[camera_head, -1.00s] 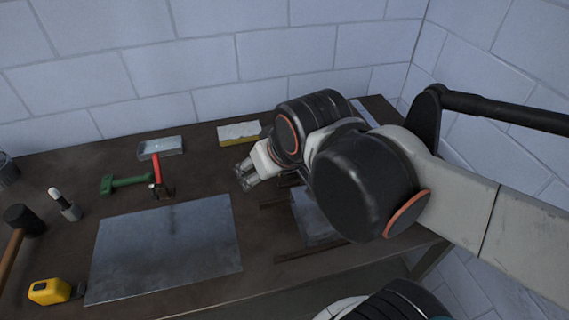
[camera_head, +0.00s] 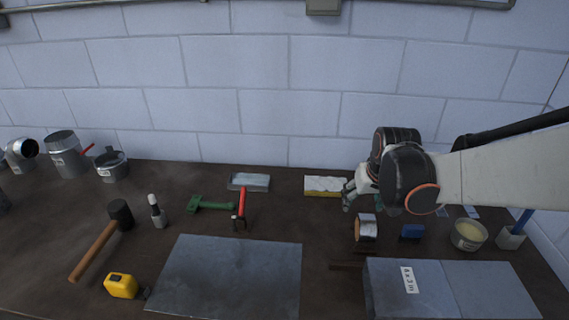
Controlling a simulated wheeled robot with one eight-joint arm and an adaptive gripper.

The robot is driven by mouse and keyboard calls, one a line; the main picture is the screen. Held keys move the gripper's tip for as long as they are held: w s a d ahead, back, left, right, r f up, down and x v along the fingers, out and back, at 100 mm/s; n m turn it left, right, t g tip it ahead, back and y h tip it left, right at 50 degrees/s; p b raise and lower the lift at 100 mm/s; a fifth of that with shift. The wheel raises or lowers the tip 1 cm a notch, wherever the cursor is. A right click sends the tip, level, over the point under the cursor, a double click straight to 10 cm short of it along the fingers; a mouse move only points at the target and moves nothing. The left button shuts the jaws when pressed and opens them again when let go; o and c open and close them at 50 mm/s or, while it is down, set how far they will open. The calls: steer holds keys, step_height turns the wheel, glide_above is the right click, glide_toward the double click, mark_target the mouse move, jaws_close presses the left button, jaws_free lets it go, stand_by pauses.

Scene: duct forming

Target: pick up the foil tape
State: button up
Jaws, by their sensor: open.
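A silver roll with a brown edge, which looks like the foil tape (camera_head: 366,226), stands on the dark workbench right of centre, just below my gripper in the picture. My gripper (camera_head: 347,196) is open, with nothing seen between its fingers. It is near the right end of the white-and-yellow block, up and left of the roll. I cannot tell its exact height above the bench. My arm comes in from the right and covers part of the bench behind the roll.
A blue block (camera_head: 411,231) and a tin (camera_head: 467,235) stand right of the roll. A bent metal sheet (camera_head: 440,290) lies in front of it. The white-and-yellow block (camera_head: 322,186) is behind left. A flat sheet (camera_head: 230,275), red-handled tool (camera_head: 242,205) and mallet (camera_head: 105,235) lie left.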

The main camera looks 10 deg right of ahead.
glide_toward(368, 217)
steer(key=shift+w+a+f+m+g, duration=0.1)
steer(key=shift+w+f+m+g, duration=0.2)
steer(key=shift+w+m, duration=0.15)
steer(key=b+x, duration=0.3)
steer(key=x, duration=0.4)
steer(key=shift+w+f, duration=0.1)
steer(key=shift+f, duration=0.2)
steer(key=shift+s+b+x, duration=0.15)
steer(key=shift+b+x, duration=0.65)
steer(key=shift+x, duration=0.65)
steer(key=shift+s+b+x, duration=0.1)
steer(key=shift+b+x, duration=0.65)
steer(key=shift+x, duration=0.7)
steer(key=c, duration=1.3)
